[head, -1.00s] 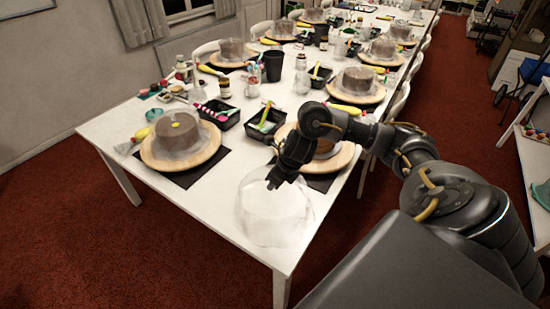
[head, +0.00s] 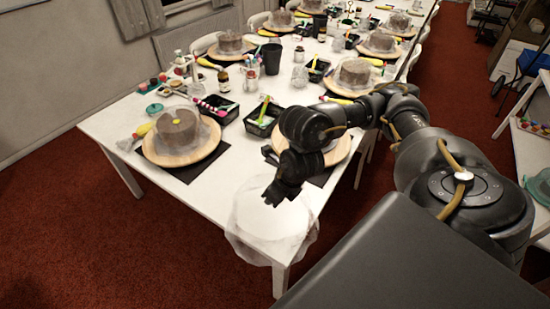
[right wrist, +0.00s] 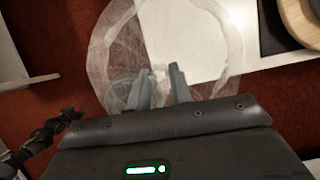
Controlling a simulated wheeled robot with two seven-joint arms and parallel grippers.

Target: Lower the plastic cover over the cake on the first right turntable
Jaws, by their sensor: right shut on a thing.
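My right gripper (head: 282,192) is shut on a clear plastic cover (head: 272,222) and holds it over the near corner of the long white table. The cover also shows in the right wrist view (right wrist: 217,42), between and around my fingers (right wrist: 160,88). The first right turntable (head: 345,150) is a round wooden board just behind the gripper. Its cake is mostly hidden by my right arm. Its edge shows in the right wrist view (right wrist: 293,18), apart from the cover.
A left turntable (head: 213,153) holds a covered brown cake (head: 176,130). Black trays (head: 216,108) with tools, a black cup (head: 272,60) and jars stand between the rows. More covered cakes line the table (head: 150,108) farther back.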

